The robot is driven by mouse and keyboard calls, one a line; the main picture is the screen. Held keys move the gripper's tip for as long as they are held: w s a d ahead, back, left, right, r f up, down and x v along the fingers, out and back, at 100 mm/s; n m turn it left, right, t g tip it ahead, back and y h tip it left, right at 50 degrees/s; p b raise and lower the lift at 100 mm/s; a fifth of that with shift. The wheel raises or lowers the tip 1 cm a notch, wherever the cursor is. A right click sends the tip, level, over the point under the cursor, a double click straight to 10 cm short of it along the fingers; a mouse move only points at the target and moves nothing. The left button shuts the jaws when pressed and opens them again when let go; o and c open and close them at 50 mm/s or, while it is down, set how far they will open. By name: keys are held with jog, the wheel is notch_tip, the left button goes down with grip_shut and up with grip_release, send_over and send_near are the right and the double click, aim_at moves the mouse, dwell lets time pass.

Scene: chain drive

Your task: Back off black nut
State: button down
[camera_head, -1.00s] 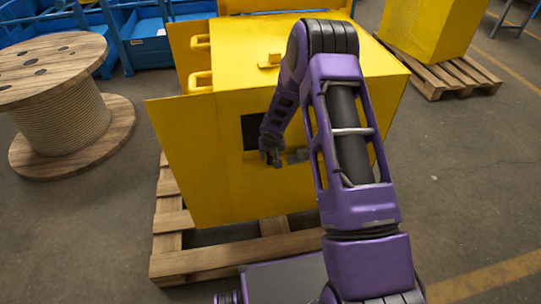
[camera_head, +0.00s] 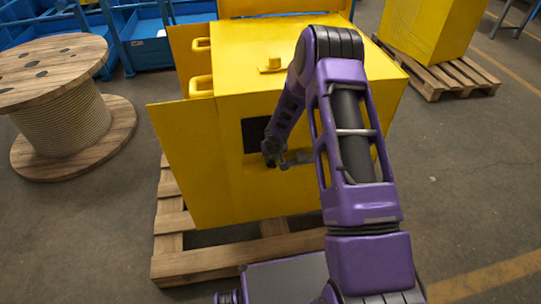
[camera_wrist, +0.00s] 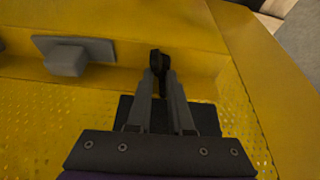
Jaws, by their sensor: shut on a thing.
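My gripper (camera_wrist: 160,78) is shut on a black nut (camera_wrist: 155,60) in the wrist view, with the nut's dark end showing between and just past the fingertips. In the head view my gripper (camera_head: 271,160) is small, at the front face of the yellow machine housing (camera_head: 270,190), just below a dark rectangular opening (camera_head: 254,134). The nut's far side and whatever it sits on are hidden. A grey plate with a raised block (camera_wrist: 70,58) is on the yellow wall to the left in the wrist view.
The housing stands on a wooden pallet (camera_head: 180,264). A wooden cable drum (camera_head: 60,118) is on the floor at left, blue bins (camera_head: 145,40) are behind. Another yellow box (camera_head: 430,25) on a pallet is at the back right. The right-hand floor is clear.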

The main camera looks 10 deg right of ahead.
jog(key=n+p, duration=0.1)
jog(key=n+y+p, duration=0.1)
jog(key=p, duration=0.1)
jog(key=shift+d+r+p, duration=0.25)
jog(key=shift+r+p, duration=0.05)
jog(key=shift+r, duration=0.05)
jog(key=n, duration=0.1)
jog(key=n+p, duration=0.1)
jog(key=n+y, duration=0.1)
jog(key=shift+w+d+f+g, duration=0.1)
jog(key=shift+f+g, duration=0.15)
jog(key=shift+g, duration=0.05)
jog(key=n+b, duration=0.1)
jog(key=n+y, duration=0.1)
jog(key=n, duration=0.1)
jog(key=shift+w+d+f+g+b, duration=0.1)
jog(key=shift+f+g+b, duration=0.2)
jog(key=shift+g+b, duration=0.1)
jog(key=shift+w+r+n+g+y+b, duration=0.15)
jog(key=shift+n+g+y+b, duration=0.2)
jog(key=shift+n+b, duration=1.1)
jog(key=shift+n, duration=0.25)
jog(key=c, duration=0.8)
grip_release()
jog(key=shift+r+p, duration=0.2)
jog(key=shift+p, duration=0.3)
